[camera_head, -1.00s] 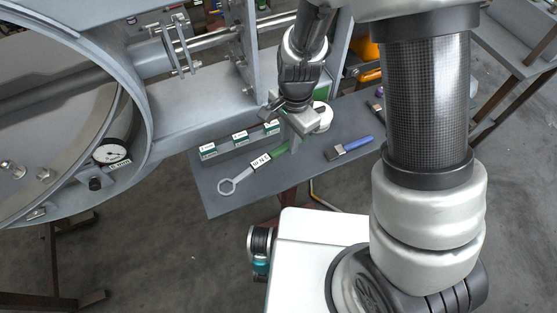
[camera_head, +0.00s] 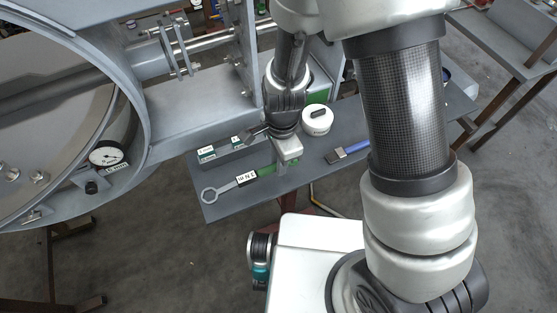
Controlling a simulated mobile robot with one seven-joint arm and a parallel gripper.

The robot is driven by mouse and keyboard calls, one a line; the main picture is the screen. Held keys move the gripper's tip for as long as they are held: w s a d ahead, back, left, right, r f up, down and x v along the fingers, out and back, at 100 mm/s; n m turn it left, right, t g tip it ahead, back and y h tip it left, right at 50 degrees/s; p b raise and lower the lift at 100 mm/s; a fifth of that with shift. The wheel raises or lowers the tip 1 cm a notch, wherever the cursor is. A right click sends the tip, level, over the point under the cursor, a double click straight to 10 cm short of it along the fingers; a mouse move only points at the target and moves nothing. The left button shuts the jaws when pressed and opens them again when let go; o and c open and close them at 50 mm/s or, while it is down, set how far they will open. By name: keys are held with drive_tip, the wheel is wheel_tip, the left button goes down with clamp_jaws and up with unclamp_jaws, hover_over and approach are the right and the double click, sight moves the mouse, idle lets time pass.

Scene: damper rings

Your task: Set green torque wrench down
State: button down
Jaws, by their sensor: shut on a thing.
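The green torque wrench (camera_head: 240,181) has a grey ring end at the left, a dark shaft with a white label, and a green handle at the right. It lies along the front left part of the grey table, on or just above its top; I cannot tell whether it touches. My gripper (camera_head: 280,167) points down at the handle end and is shut on the green handle. The gripper body hides part of the handle and the fingertips are hard to make out.
A grey rack with white and green labels (camera_head: 222,151) stands behind the wrench. A round white container (camera_head: 317,120) and a blue-handled brush (camera_head: 348,152) are to the right. A large round flange with a dial gauge (camera_head: 108,156) rises at the left. The bare table (camera_head: 226,207) is clear in front.

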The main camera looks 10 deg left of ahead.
drive_tip(key=shift+f+b, duration=2.05)
drive_tip(key=shift+f, duration=0.9)
drive_tip(key=c, duration=2)
unclamp_jaws()
drive_tip(key=o, duration=0.6)
drive_tip(key=shift+r, duration=0.1)
wheel_tip(320, 180, up, 17)
drive_tip(key=p, duration=0.3)
drive_tip(key=shift+w+d+r, duration=0.15)
drive_tip(key=shift+d, duration=0.1)
